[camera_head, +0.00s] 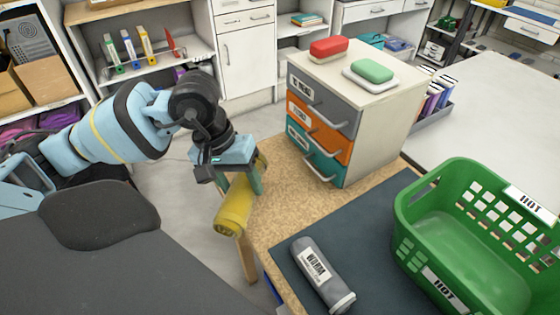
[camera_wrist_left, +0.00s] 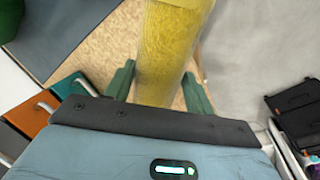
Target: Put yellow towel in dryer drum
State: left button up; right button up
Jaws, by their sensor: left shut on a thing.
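The yellow towel (camera_head: 234,212) is a rolled cylinder at the left edge of the tan work surface. My left gripper (camera_head: 244,180) is shut on it, with its green fingers on either side of the roll. The left wrist view shows the yellow towel (camera_wrist_left: 172,45) running up between the two fingers of the left gripper (camera_wrist_left: 160,80). Its lower end hangs tilted in front of the surface's edge. No dryer drum can be made out in either view. My right gripper is not in view.
A green basket (camera_head: 403,215) labelled HOT and a grey labelled roll (camera_head: 318,270) are on the dark mat (camera_head: 375,215). A drawer unit (camera_head: 385,125) stands behind, with red (camera_head: 328,47) and green (camera_head: 372,70) items on top. Shelving (camera_head: 150,70) lines the back.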

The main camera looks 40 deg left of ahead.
pick_arm(q)
jog(key=w, duration=0.3)
jog(key=w+a+p, duration=0.1)
jog(key=w, duration=0.3)
jog(key=w+f, duration=0.1)
jog(key=w, duration=0.3)
jog(key=shift+a, duration=0.15)
jog(key=shift+w+a, duration=0.1)
jog(key=shift+w, duration=0.5)
jog(key=shift+w+f, duration=0.15)
jog(key=shift+f, duration=0.1)
notch_tip(320, 180, down, 3)
jog(key=shift+f+p, duration=0.1)
jog(key=shift+p, duration=0.35)
jog(key=shift+f, duration=0.15)
jog(key=o, duration=0.7)
jog(key=shift+f, duration=0.1)
jog(key=o, duration=0.4)
